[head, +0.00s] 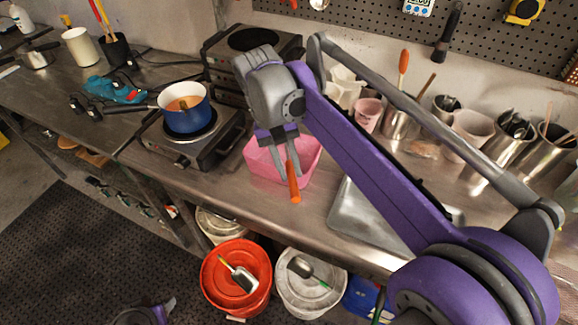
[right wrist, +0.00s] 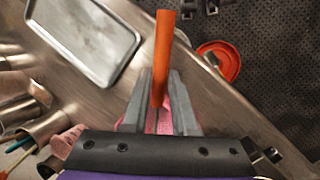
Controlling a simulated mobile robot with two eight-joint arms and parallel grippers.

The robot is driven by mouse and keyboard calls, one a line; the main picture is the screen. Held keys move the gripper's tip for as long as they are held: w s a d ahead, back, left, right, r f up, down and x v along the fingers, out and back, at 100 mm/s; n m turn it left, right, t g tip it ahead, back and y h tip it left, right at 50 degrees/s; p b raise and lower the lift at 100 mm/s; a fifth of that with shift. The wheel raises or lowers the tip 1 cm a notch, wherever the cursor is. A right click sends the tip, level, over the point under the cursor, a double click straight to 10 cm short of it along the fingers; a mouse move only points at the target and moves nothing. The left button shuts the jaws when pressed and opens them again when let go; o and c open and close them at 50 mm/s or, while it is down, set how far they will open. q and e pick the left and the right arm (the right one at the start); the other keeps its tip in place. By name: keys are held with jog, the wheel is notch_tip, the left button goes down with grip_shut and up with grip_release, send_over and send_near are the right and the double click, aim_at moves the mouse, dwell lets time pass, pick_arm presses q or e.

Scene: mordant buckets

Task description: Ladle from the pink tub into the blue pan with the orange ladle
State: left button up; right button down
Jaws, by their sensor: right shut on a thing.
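The pink tub (head: 312,165) stands on the steel bench, under and behind my right gripper (head: 286,174). The gripper is shut on the orange ladle (head: 294,190), whose handle sticks out toward the bench's front edge. In the right wrist view, the orange handle (right wrist: 162,55) runs between the two grey fingers (right wrist: 160,92), with some pink of the tub behind them. The ladle's bowl is hidden. The blue pan (head: 186,121) sits on a hot plate left of the tub, with orange contents and its handle pointing left. My left gripper is not in view.
A hot plate (head: 180,152) carries the pan; a larger one (head: 222,55) stands behind. A steel tray (head: 350,215) lies right of the tub. Cups and tins line the back right. A red bucket (head: 212,292) and a white bucket (head: 335,297) stand below the bench edge.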

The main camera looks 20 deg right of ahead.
jog(key=shift+r, duration=0.1)
jog(key=shift+r+t+p, duration=0.7)
jog(key=shift+r+p, duration=0.2)
jog(key=shift+r, duration=0.05)
jog(key=shift+s+f, duration=0.1)
dwell(0.3)
